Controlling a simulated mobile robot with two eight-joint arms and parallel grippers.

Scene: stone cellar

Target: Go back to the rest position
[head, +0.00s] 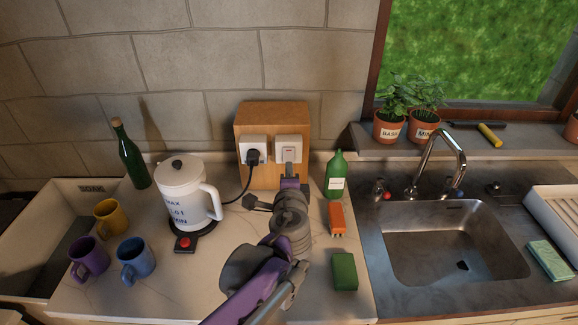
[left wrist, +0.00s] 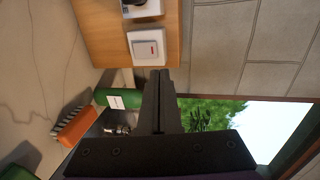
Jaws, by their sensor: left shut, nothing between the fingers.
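My left gripper (head: 289,173) reaches up from the lower middle of the head view, its fingers just in front of the white wall switch (head: 289,148). In the left wrist view its two dark fingers (left wrist: 159,76) are pressed together with nothing between them. Their tips end close to the switch plate (left wrist: 147,48), which has a small red mark. I cannot tell whether they touch it. The switch sits on a wooden block (head: 272,115) beside a socket with a black plug (head: 253,156). My right gripper is in neither view.
A white kettle (head: 185,200) on its base, several mugs (head: 136,259) and a dark green bottle (head: 131,158) stand left of my arm. A green bottle (head: 335,175), an orange brush (head: 337,219) and a green block (head: 344,271) are to its right, before the sink (head: 440,245).

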